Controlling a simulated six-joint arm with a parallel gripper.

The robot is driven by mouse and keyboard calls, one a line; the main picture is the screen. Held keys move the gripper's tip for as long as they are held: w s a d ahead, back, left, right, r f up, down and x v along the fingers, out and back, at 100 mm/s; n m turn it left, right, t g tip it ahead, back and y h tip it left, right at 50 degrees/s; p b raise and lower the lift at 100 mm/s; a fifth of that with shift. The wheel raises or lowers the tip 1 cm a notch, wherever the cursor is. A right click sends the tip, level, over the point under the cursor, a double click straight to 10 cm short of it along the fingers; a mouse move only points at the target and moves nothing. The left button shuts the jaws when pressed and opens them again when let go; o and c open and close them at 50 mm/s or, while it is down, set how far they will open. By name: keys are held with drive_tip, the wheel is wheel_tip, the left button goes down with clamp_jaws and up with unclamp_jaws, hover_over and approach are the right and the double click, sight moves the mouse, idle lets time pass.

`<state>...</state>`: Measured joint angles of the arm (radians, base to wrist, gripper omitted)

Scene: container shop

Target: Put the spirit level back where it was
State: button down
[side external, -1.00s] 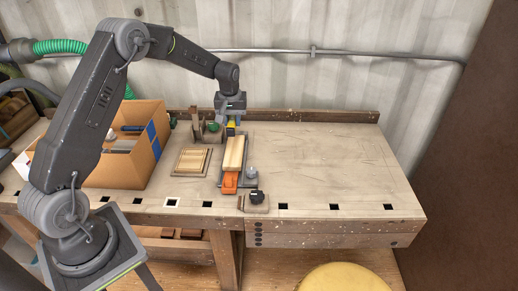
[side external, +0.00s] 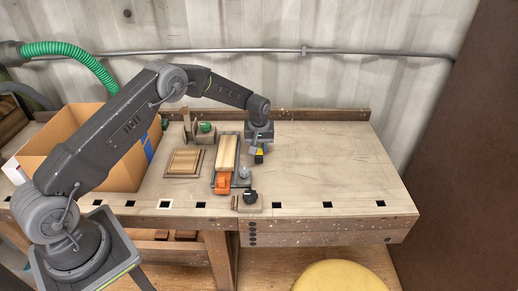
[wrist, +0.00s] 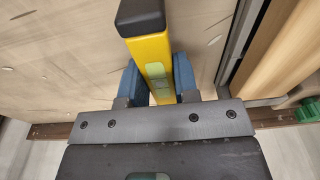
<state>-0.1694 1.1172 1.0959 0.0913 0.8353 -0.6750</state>
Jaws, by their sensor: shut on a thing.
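The spirit level is a short yellow bar with a black end cap and a pale green vial. In the wrist view the spirit level (wrist: 150,58) stands between the two blue fingers of my gripper (wrist: 158,80), which is shut on it. In the side view my gripper (side external: 258,148) points down over the back of the bench, just right of the clamping fixture, with the yellow level (side external: 259,154) showing below the fingers. I cannot tell whether the level touches the bench top.
A pale wooden block (side external: 227,152) lies in a fixture with an orange part (side external: 223,184). A slatted wooden piece (side external: 184,162), a green-topped item (side external: 205,127) and a black knob (side external: 250,197) are near. A cardboard box (side external: 75,150) stands left. The bench's right side (side external: 335,165) is clear.

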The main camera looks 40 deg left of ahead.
drive_tip(key=shift+f, duration=0.5)
drive_tip(key=shift+f, duration=0.15)
drive_tip(key=c, duration=0.9)
unclamp_jaws()
drive_tip(key=shift+o, duration=0.2)
